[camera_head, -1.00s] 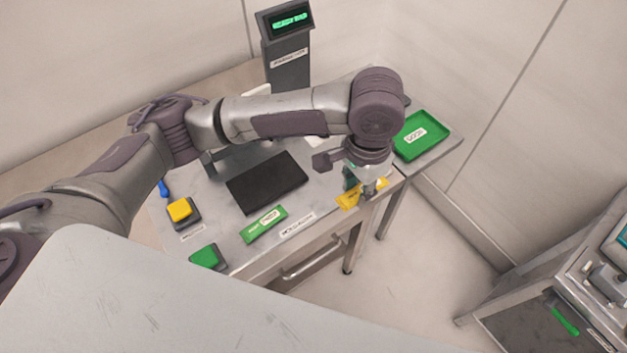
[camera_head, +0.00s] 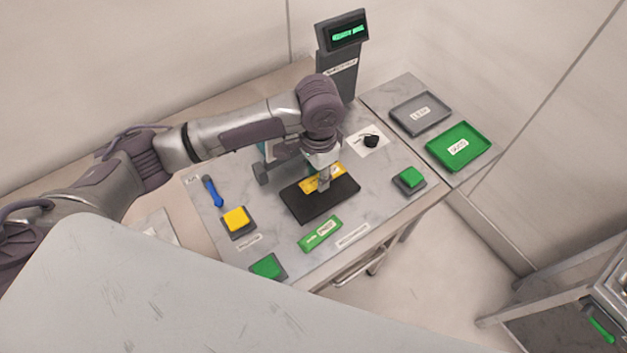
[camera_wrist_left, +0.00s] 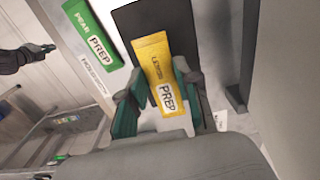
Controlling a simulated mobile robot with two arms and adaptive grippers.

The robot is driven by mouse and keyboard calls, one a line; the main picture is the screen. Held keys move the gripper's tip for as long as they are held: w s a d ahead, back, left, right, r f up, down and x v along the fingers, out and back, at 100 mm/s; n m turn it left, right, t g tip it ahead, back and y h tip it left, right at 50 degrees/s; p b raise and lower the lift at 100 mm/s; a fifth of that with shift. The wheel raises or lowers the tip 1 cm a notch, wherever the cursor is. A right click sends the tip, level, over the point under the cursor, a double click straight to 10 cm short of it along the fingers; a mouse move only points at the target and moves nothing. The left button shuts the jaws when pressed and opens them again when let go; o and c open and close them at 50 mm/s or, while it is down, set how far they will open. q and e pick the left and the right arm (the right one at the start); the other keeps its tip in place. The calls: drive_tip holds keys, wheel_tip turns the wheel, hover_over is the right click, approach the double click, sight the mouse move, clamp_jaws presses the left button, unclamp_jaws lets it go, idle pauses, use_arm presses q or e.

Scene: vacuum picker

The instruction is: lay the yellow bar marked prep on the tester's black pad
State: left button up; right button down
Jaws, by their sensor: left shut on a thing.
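The yellow bar marked prep (camera_head: 311,184) is in my left gripper (camera_head: 324,183), over the far part of the tester's black pad (camera_head: 318,206). In the left wrist view the bar (camera_wrist_left: 151,62) lies between the two green-lined fingers of the gripper (camera_wrist_left: 165,115), with the black pad (camera_wrist_left: 140,17) behind it. I cannot tell whether the bar touches the pad. The tester's display (camera_head: 348,35) shows green text too blurred to read. My right gripper is not in view.
A green bar marked prep (camera_head: 320,234) lies in front of the pad. Yellow (camera_head: 236,219) and green (camera_head: 268,267) buttons stand left, another green button (camera_head: 410,178) right. A blue tool (camera_head: 212,191) lies at left. Grey (camera_head: 442,126) and green (camera_head: 480,154) trays are at right.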

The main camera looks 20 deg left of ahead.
sight(315, 178)
use_arm(q)
drive_tip(key=shift+a+f, duration=0.4)
drive_tip(key=shift+f, duration=0.1)
wheel_tip(315, 178, down, 2)
drive_tip(key=shift+d+f+p, duration=0.1)
drive_tip(key=shift+f+p, duration=0.15)
drive_tip(key=shift+p, duration=0.05)
drive_tip(key=shift+f, duration=0.55)
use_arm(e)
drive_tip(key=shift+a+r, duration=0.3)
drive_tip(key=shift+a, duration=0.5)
use_arm(q)
drive_tip(key=o, duration=1.1)
drive_tip(key=shift+f, duration=0.1)
drive_tip(key=shift+c, duration=0.2)
wheel_tip(315, 178, up, 12)
drive_tip(key=shift+r+b, duration=0.15)
drive_tip(key=shift+b, duration=0.45)
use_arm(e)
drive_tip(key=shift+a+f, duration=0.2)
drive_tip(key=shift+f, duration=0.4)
